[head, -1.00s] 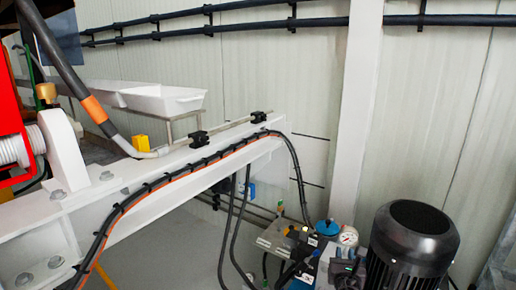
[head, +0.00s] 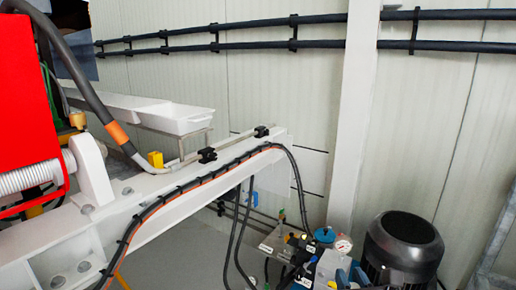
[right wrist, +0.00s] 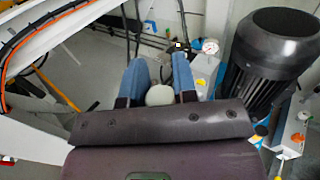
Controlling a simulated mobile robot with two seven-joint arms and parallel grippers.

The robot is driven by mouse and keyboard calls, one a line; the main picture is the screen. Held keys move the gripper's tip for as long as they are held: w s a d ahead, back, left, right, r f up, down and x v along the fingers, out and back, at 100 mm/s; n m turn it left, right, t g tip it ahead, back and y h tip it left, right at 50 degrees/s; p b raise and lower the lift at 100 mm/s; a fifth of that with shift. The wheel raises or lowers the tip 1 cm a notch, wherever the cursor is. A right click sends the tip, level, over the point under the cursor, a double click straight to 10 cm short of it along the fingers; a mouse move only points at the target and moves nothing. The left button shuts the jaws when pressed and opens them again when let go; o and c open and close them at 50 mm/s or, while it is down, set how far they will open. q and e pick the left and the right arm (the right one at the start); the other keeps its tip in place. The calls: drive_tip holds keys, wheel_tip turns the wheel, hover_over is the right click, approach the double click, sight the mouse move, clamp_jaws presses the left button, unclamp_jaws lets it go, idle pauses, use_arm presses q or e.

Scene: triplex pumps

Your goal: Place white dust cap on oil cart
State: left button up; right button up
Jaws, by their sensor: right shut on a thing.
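My right gripper (right wrist: 159,62) shows in the right wrist view with two blue fingers. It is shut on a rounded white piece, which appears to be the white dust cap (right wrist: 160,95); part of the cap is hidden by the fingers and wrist. Beyond the fingers is a unit with a black finned motor (right wrist: 272,55) and a round gauge (right wrist: 210,46), seemingly the oil cart. In the head view the same motor (head: 402,245) and gauge (head: 343,244) are at the lower right, beside a blue round cap (head: 325,234). My left gripper is not in view.
A white beam (head: 190,195) with black and orange hoses crosses the left and middle. A red part (head: 28,110) stands at the far left. A white post (head: 352,130) rises behind the unit. Grey floor (head: 180,260) shows below the beam.

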use_arm(q)
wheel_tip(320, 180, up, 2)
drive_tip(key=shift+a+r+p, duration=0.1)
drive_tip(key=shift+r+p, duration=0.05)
drive_tip(key=shift+p, duration=0.55)
use_arm(e)
drive_tip(key=s+d+f+h, duration=0.1)
drive_tip(key=s+d+f, duration=0.1)
drive_tip(key=s, duration=0.3)
drive_tip(key=shift+s+d+m, duration=0.2)
drive_tip(key=shift+d+m, duration=0.1)
